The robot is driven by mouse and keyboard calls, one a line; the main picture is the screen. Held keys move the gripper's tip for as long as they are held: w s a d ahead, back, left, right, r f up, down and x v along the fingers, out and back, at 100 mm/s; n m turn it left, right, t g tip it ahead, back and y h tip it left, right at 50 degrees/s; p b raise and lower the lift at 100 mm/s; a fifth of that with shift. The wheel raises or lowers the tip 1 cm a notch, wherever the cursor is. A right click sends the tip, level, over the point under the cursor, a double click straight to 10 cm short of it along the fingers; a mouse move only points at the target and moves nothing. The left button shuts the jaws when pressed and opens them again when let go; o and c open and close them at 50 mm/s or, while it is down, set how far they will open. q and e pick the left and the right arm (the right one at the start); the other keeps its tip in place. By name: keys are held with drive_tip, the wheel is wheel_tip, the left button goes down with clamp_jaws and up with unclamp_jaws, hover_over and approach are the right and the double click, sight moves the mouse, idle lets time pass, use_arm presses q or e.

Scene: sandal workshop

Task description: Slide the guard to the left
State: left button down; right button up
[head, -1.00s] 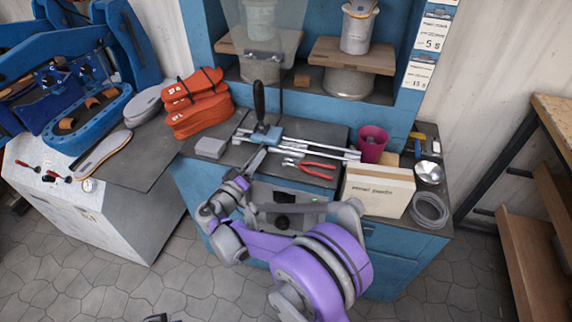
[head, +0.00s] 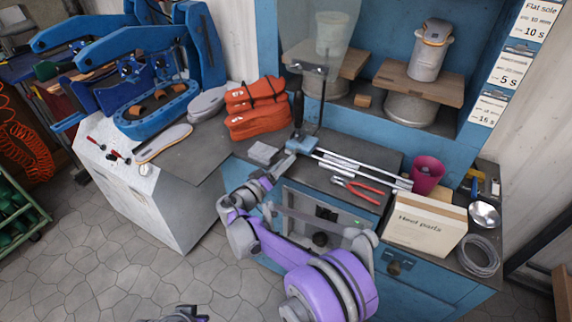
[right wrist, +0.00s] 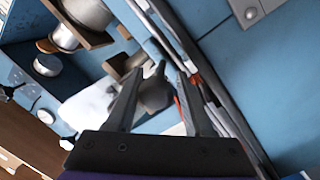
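The guard is a clear panel (head: 318,38) at the top of the bench. A thin rod joins it to a blue carriage (head: 302,145) with an upright black handle (head: 298,108). The carriage is at the left end of two silver rails (head: 360,168). My right gripper (head: 284,165) is at the carriage's front left; I cannot tell if it touches. In the right wrist view its fingers (right wrist: 160,75) are apart, with a dark grey handle-like part (right wrist: 156,94) showing between them. A bit of my left arm (head: 182,314) shows at the bottom edge; its fingers are not clear.
Red pliers (head: 358,188), a magenta cup (head: 427,175) and a heel parts box (head: 425,222) are right of the carriage. A grey block (head: 263,153) and orange sandals (head: 255,108) are to its left. Grey bench surface lies further left.

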drive_tip(key=shift+d, duration=0.15)
drive_tip(key=shift+s, duration=0.1)
drive_tip(key=v, duration=1)
drive_tip(key=shift+s+a, duration=0.2)
drive_tip(key=shift+a, duration=0.1)
